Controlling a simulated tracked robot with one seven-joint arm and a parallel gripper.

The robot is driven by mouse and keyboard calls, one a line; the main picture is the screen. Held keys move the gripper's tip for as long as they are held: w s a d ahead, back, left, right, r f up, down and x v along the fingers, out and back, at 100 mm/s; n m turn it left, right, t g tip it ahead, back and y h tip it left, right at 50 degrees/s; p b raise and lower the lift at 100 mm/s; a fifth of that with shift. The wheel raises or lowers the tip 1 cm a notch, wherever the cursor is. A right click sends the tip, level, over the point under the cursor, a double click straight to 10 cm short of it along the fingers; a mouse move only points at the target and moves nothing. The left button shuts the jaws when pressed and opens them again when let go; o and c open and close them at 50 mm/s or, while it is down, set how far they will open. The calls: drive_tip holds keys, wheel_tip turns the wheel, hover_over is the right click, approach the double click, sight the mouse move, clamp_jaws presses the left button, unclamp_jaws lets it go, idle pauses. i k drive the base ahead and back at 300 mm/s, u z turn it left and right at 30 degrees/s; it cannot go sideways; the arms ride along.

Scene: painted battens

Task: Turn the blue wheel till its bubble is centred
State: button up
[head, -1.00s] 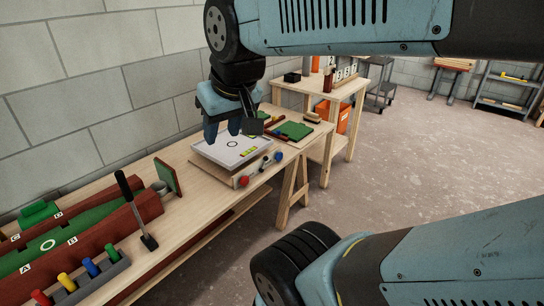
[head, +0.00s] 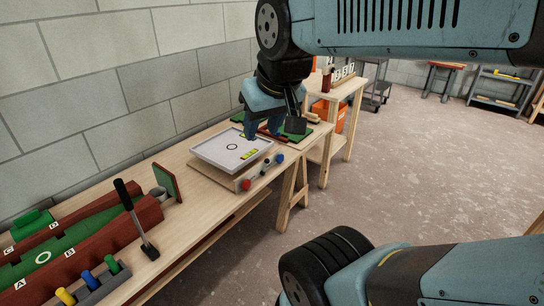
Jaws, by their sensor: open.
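A white levelling board (head: 215,154) with a black ring sits on a wooden base on the bench. The blue wheel (head: 280,158) is at the right end of the base's front edge. A red wheel (head: 246,184) is at the near end. A yellow-green bubble vial (head: 250,155) lies near the board's right edge; its bubble is too small to read. My gripper (head: 262,132) is open and empty, pointing down above the board's far right corner, apart from the blue wheel. It hides part of the far corner.
A green panel (head: 297,136) lies on the bench behind my gripper. A second table (head: 345,92) stands beyond.

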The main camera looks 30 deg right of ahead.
sight(280, 158)
drive_tip(key=z, duration=0.05)
drive_tip(key=i, duration=1)
drive_tip(key=u, duration=0.05)
